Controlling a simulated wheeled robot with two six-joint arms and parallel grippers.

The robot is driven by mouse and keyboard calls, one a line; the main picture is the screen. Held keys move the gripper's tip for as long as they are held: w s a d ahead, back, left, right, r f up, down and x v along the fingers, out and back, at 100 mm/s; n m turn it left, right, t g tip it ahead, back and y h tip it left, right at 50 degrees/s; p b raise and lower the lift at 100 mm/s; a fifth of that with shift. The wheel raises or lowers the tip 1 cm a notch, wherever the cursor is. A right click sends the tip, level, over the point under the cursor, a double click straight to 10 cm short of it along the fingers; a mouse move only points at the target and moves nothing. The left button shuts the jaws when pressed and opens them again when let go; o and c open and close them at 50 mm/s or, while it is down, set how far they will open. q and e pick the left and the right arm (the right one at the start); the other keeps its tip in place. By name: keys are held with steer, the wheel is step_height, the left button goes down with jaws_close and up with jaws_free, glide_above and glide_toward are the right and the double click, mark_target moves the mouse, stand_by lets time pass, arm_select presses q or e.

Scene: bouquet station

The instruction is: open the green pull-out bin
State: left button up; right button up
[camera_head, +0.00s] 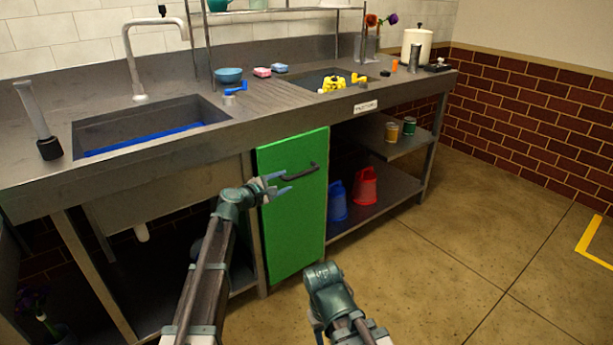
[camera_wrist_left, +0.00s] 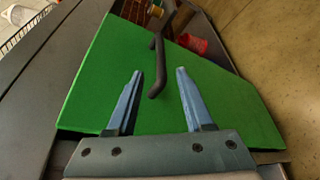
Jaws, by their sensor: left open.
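The green pull-out bin (camera_head: 294,222) is a tall green front under the counter, and it looks flush with the frame. A dark bar handle (camera_head: 300,172) is near its top. My left gripper (camera_head: 287,182) is open in front of the green front, just left of the handle. In the left wrist view the green front (camera_wrist_left: 105,85) fills the middle. There the handle (camera_wrist_left: 157,65) lies ahead of and partly between the two open fingertips (camera_wrist_left: 160,74). I cannot tell if they touch it. My right gripper (camera_head: 318,325) is low in front of the bin, its fingers mostly hidden.
A steel counter (camera_head: 258,115) with a sink (camera_head: 150,125) runs above the bin. The floor (camera_head: 450,250) in front and to the right is clear.

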mark_target(300, 175)
arm_select(q)
steer(key=b+x, duration=0.2)
steer(key=x, duration=1)
steer(key=shift+w+f, duration=0.1)
steer(key=shift+w, duration=0.05)
jaws_close()
stand_by(1.0)
